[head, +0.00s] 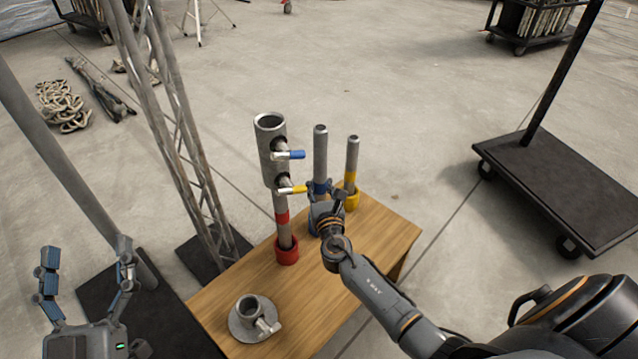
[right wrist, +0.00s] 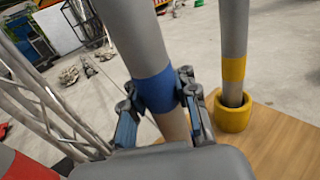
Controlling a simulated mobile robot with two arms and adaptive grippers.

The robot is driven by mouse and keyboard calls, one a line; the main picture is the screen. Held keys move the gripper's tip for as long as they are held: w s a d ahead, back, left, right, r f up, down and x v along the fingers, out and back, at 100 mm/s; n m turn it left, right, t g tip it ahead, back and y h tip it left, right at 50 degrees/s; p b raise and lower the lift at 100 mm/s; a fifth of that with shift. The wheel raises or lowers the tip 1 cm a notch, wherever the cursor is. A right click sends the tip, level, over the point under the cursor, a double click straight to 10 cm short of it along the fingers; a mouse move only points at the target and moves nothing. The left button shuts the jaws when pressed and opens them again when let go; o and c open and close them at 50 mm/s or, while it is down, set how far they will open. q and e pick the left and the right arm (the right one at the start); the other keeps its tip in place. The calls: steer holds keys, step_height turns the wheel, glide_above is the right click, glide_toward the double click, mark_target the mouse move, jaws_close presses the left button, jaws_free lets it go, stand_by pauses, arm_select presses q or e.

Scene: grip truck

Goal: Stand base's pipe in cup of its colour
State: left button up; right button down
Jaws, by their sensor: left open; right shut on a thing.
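A pipe with a blue band (head: 320,150) stands roughly upright on the table; my right gripper (head: 321,187) is shut on it at the band. The right wrist view shows the blue band (right wrist: 157,91) between the fingers. A red-banded pipe (head: 282,217) stands in the red cup (head: 287,252). A yellow-banded pipe (head: 352,155) stands in the yellow cup (head: 352,200). The round grey base (head: 240,326) has an empty socket. My left gripper (head: 86,258) is open and empty.
A grey sleeve (head: 269,155) with blue and yellow handles sits on top of the red-banded pipe. The wooden table (head: 308,303) has free room at the front right. A lattice truss (head: 185,150) rises beside the table's left. A black cart (head: 570,185) stands at right.

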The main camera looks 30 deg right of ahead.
arm_select(q)
steer(key=shift+f, duration=0.1)
stand_by(0.3)
steer(key=shift+s+r+t, duration=0.5)
steer(key=shift+r+t, duration=0.1)
steer(key=shift+r, duration=0.25)
arm_select(e)
steer(key=shift+f, duration=0.2)
steer(key=c, duration=0.9)
jaws_free()
steer(key=shift+c, duration=0.2)
arm_select(q)
steer(key=shift+r, duration=0.1)
arm_select(e)
steer(key=shift+s+f, duration=0.15)
steer(key=v, duration=1.1)
steer(key=shift+s, duration=0.35)
steer(key=shift+a, duration=0.15)
